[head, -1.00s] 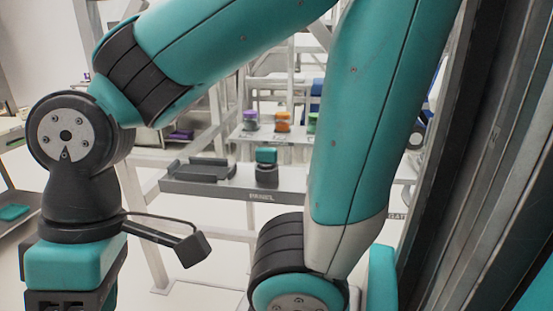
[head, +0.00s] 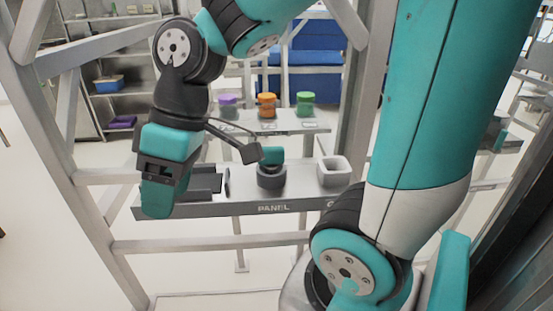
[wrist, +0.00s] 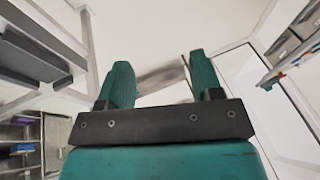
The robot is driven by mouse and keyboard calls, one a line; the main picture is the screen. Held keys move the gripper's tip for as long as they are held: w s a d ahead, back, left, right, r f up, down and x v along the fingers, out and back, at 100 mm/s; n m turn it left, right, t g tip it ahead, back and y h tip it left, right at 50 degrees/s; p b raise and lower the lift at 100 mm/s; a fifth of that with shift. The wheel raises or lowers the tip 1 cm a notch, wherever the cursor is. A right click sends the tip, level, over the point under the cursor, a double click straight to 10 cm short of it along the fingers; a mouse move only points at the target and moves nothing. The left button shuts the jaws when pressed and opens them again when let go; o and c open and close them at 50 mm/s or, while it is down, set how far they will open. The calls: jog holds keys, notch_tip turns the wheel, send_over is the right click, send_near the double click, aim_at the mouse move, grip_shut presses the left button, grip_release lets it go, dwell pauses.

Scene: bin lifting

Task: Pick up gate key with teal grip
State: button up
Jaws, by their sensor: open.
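The gate key shows as a teal grip (head: 272,155) standing upright in a dark grey round holder (head: 271,179) on the grey shelf marked PANEL (head: 236,207). Any lower part of the key is hidden in the holder. My gripper (head: 157,205) points down at the left in the head view, left of the key and apart from it, near the shelf's left end. In the wrist view my gripper (wrist: 162,80) shows two teal fingers wide apart with nothing between them. The key is not clearly seen in the wrist view.
A dark tray (head: 205,182) lies on the shelf left of the key. A pale square-mouthed holder (head: 333,171) stands to its right. Behind is a table with purple (head: 228,105), orange (head: 266,105) and green (head: 305,103) lidded jars. Grey frame posts (head: 88,185) stand at the left.

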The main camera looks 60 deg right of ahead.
jog(key=w+d+r+t+p, duration=0.1)
jog(key=w+d+r, duration=0.1)
jog(key=w+d, duration=0.65)
jog(key=s+d+f+n+t+p, duration=0.15)
jog(key=s+d, duration=0.25)
jog(key=d, duration=1.2)
jog(key=s+d+m+t+p, duration=0.15)
jog(key=s+d, duration=0.25)
jog(key=d, duration=1.1)
jog(key=n+p, duration=0.1)
jog(key=p, duration=0.1)
send_near(272, 147)
jog(key=x, duration=0.5)
jog(key=shift+s+a, duration=0.15)
jog(key=shift+s, duration=0.05)
jog(key=p+x, duration=0.1)
jog(key=x, duration=0.1)
jog(key=p+x, duration=0.1)
jog(key=x, duration=0.2)
jog(key=shift+w+f, duration=0.25)
jog(key=shift+w, duration=0.1)
grip_shut()
